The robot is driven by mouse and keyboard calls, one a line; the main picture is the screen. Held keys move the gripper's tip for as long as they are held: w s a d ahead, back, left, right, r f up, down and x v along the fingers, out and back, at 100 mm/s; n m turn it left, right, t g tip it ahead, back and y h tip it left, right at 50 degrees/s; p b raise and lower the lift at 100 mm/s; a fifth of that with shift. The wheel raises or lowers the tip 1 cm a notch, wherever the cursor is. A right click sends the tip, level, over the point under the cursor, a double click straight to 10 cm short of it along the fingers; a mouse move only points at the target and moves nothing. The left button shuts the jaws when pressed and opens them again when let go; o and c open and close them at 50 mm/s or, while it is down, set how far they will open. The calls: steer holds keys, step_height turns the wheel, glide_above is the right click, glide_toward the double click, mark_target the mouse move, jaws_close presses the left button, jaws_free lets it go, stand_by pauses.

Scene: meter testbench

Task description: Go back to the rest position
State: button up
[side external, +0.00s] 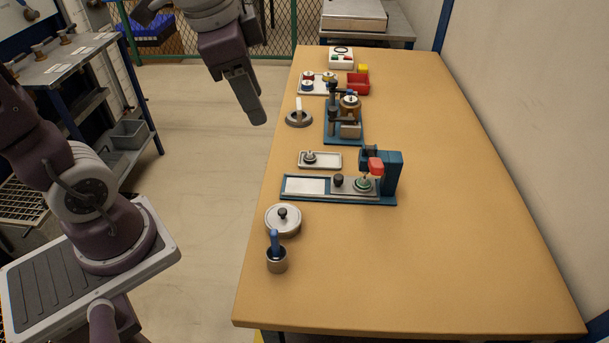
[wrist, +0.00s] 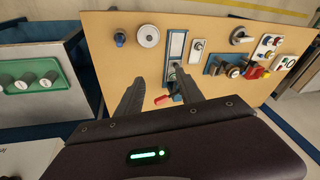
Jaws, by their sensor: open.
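My gripper (side external: 257,118) is open and empty. In the side external view it hangs in the air left of the table, above the floor, apart from everything. In the wrist view its two fingers (wrist: 160,76) stand apart, with part of the table seen between them. The wooden table (side external: 450,250) bears a blue test fixture (side external: 392,172) with a red part (side external: 375,166) and a pale plate. The fixture also shows between and beyond the fingers in the wrist view. Nothing is held.
A lidded round pot (side external: 283,221) and a cup with a blue handle (side external: 277,258) stand near the table's left edge. The table's right side is clear.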

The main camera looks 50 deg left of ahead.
steer(key=s+n+t, duration=0.2)
steer(key=s+n, duration=0.3)
steer(key=s, duration=0.6)
steer(key=shift+d+f+n, duration=0.15)
steer(key=shift+f+n, duration=0.05)
steer(key=shift+n, duration=0.2)
